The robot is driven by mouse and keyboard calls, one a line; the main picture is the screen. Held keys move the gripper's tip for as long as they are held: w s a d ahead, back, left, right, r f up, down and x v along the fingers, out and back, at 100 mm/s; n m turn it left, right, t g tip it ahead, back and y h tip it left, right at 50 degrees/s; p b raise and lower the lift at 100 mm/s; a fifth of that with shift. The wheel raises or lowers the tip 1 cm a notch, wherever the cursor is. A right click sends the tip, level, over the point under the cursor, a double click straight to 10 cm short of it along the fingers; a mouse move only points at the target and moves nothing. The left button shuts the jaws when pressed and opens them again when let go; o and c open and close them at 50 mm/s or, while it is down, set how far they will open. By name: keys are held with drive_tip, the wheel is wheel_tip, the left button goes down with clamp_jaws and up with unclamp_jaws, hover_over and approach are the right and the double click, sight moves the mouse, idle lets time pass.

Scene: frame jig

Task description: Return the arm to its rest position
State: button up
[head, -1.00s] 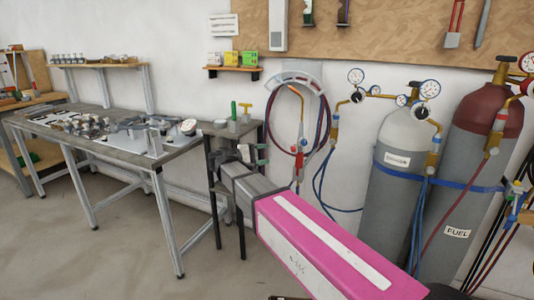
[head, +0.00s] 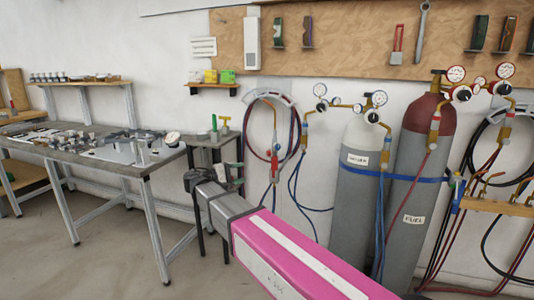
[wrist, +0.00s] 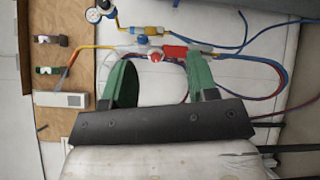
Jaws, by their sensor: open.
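My arm, with a pink link, reaches out from the lower right in the head view. At its end my gripper (head: 228,172) shows small and dark, in front of the small stand beside the bench. In the wrist view my gripper (wrist: 163,90) shows two green fingers set well apart on a dark bar. Nothing is held between them. Behind the fingers are the wall, a red and blue hose coil and a gauge.
A grey workbench (head: 98,158) with metal parts stands at left. A grey cylinder (head: 355,205) and a red-topped cylinder (head: 418,180) stand at right, strapped by the wall. A coiled hose (head: 254,130) hangs behind the arm. Floor at lower left is clear.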

drive_tip(key=s+d+f+m+g+y, duration=0.15)
drive_tip(key=d+f+g+y, duration=0.4)
drive_tip(key=d+f, duration=1.25)
drive_tip(key=s+d+f+m+g+y, duration=0.2)
drive_tip(key=s+d+f+m+y, duration=0.4)
drive_tip(key=s+d+f+y, duration=0.5)
drive_tip(key=shift+s+d+f+m, duration=0.4)
drive_tip(key=shift+s+f, duration=0.3)
drive_tip(key=shift+f, duration=0.5)
drive_tip(key=shift+g, duration=0.25)
